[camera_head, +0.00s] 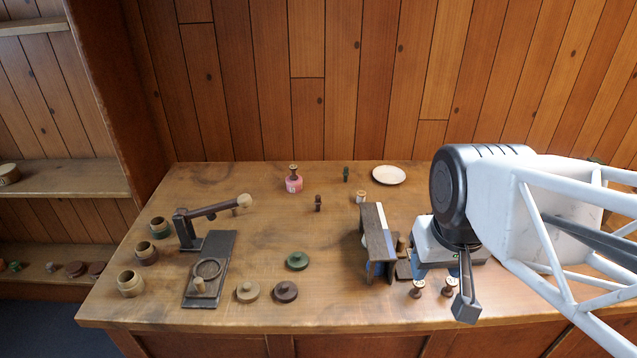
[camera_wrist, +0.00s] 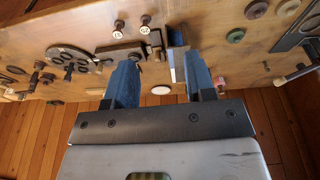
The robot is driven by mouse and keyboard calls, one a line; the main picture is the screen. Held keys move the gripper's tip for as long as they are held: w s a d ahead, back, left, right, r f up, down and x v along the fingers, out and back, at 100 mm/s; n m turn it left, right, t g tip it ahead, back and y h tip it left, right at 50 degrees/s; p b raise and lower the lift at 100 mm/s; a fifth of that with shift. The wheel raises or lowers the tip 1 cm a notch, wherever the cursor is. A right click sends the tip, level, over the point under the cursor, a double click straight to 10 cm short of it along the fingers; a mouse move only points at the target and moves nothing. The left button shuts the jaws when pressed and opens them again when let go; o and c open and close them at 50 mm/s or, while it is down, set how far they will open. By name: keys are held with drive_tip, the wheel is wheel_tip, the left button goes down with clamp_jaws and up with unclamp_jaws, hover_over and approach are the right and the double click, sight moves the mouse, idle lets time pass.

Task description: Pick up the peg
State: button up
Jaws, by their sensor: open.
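Several small turned pieces could be the peg, and I cannot tell which is meant. Two brown spool-shaped pegs, a left one (camera_head: 417,289) and a right one (camera_head: 449,287), stand near the front edge; they also show at the top of the wrist view (camera_wrist: 146,20).
A dark wooden stand (camera_head: 376,236) is just left of my gripper. A lever press (camera_head: 208,270) stands at the left, beside several round pots. Disc-shaped lids, a pink bottle (camera_head: 294,183) and a white plate (camera_head: 389,175) are on the table. The middle has free room.

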drive_tip(key=w+a+n, duration=0.3)
drive_tip(key=w+n, duration=0.2)
drive_tip(key=w, duration=0.8)
drive_tip(key=n+g, duration=0.3)
drive_tip(key=n, duration=0.9)
hover_over(318, 196)
drive_tip(key=f, duration=1.6)
drive_tip(key=shift+s+d+f, duration=0.2)
drive_tip(key=shift+s, duration=0.1)
drive_tip(key=shift+w+a+f, duration=0.15)
drive_tip(key=shift+w+f, duration=0.1)
drive_tip(key=shift+f, duration=0.05)
drive_tip(key=shift+f, duration=1.25)
drive_tip(key=shift+f, duration=0.1)
